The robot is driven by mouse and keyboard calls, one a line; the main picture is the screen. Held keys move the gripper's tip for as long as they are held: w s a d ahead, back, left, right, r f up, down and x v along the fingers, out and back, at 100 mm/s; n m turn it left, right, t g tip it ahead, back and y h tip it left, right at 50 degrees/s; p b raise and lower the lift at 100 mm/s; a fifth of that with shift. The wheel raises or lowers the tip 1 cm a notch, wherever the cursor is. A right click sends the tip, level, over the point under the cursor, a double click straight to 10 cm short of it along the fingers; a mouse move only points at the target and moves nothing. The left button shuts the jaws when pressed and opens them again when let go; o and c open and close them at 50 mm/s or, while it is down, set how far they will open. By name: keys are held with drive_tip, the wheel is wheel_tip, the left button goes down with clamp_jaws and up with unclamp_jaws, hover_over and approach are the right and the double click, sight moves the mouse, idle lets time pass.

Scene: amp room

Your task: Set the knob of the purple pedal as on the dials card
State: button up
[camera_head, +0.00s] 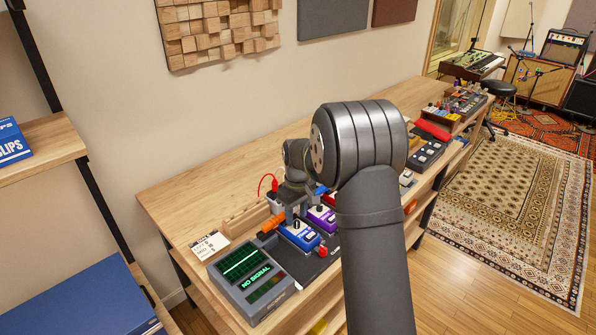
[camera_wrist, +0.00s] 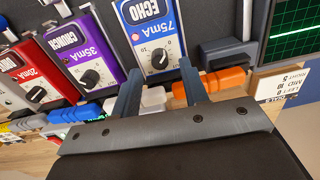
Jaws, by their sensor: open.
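The purple pedal (camera_head: 321,217) sits between the blue and red pedals on the bench. In the wrist view the purple pedal (camera_wrist: 84,42) reads CRUNCH 35mA, and its black knob (camera_wrist: 90,78) is uncovered. My gripper (camera_wrist: 160,67) is open and empty, its fingers spread either side of the blue ECHO pedal's knob (camera_wrist: 158,59), to the right of the purple pedal. I cannot tell whether they touch the blue pedal. The white dials card (camera_head: 210,245) lies left of the pedals. It also shows in the wrist view (camera_wrist: 284,84), with a line like MID 10; the rest is small.
The red pedal (camera_wrist: 40,72) stands left of the purple one in the wrist view. Orange (camera_wrist: 222,80) and blue (camera_wrist: 88,111) plugs lie close to the fingers. A meter (camera_head: 250,277) showing NO SIGNAL stands at the bench's near end. The bench's back left is clear.

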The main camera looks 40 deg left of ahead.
drive_tip(key=shift+f+m, duration=0.1)
drive_tip(key=shift+m, duration=0.9)
wheel_tip(320, 180, up, 15)
drive_tip(key=shift+w+m, duration=0.25)
drive_tip(key=shift+m, duration=0.15)
drive_tip(key=shift+n, duration=0.4)
drive_tip(key=f, duration=1.5)
drive_tip(key=shift+s+f, duration=0.1)
drive_tip(key=shift+s, duration=0.1)
drive_tip(key=shift+r+n, duration=0.2)
drive_tip(key=shift+n, duration=1.4)
